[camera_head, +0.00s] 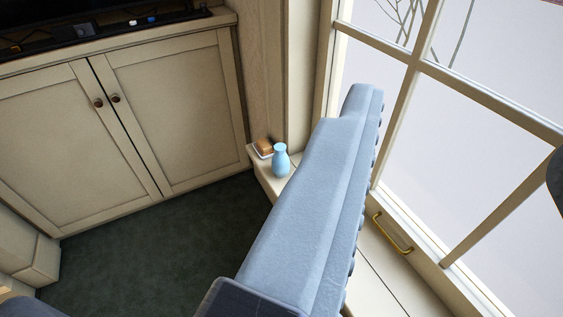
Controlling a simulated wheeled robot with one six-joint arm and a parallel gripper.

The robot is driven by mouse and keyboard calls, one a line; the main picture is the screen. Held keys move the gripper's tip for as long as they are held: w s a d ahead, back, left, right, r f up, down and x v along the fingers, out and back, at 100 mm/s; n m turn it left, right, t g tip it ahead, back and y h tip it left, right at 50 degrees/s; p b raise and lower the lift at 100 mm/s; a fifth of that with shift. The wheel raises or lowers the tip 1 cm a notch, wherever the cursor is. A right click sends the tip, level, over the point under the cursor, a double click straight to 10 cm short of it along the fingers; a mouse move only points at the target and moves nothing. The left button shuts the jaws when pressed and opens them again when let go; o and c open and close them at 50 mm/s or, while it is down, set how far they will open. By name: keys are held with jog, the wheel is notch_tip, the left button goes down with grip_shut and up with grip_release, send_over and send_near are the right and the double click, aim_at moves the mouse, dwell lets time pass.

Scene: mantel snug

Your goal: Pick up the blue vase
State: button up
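The blue vase (281,162) is small and light blue, with a rounded body and a narrow neck.
A butter-dish-like item (263,148) sits just left of the vase. The tall blue-grey seat back (310,210) fills the middle foreground. A cream cabinet (160,120) stands left, a window (460,130) right. Dark green floor (165,245) lies open between cabinet and seat.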

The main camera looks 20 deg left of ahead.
jog(key=o, duration=0.6)
jog(key=w, duration=0.1)
jog(key=w+f, duration=0.1)
jog(key=w, duration=0.1)
jog(key=w+f, duration=0.1)
jog(key=w, duration=0.1)
jog(key=shift+a, duration=0.4)
jog(key=n+g+y, duration=0.5)
jog(key=y, duration=0.1)
send_over(281, 165)
jog(key=s+d, duration=0.6)
jog(key=s, duration=0.5)
notch_tip(281, 165, down, 46)
jog(key=x, duration=1.1)
jog(key=shift+w+a+f, duration=0.1)
jog(key=shift+a+f, duration=0.25)
jog(key=shift+f+x, duration=0.15)
jog(key=shift+x, duration=1.2)
jog(key=shift+f+x, duration=0.1)
jog(key=shift+x, duration=1.2)
